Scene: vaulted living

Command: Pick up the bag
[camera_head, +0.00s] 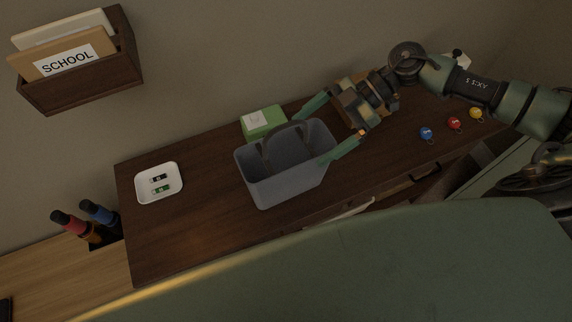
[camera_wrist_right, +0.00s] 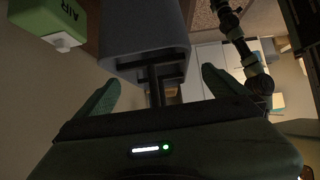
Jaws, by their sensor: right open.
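The bag (camera_head: 285,176) is a grey open-topped tote with dark handles, standing upright on the dark wooden cabinet top. My right gripper (camera_head: 311,139) reaches in from the right, with one finger near the far part of its right end and the other near the front part. In the right wrist view the grey bag (camera_wrist_right: 145,28) lies just ahead, and a dark handle shows between the spread fingers of the right gripper (camera_wrist_right: 159,78). The jaws are open, and I cannot tell whether they touch the bag. My left gripper does not show.
A green box (camera_head: 263,122) stands close behind the bag. A white tray (camera_head: 143,193) with two small items lies to the left. Blue (camera_head: 426,132), red (camera_head: 454,122) and yellow (camera_head: 475,112) key-ring balls lie to the right. Bare cabinet top (camera_head: 205,228) shows at front left.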

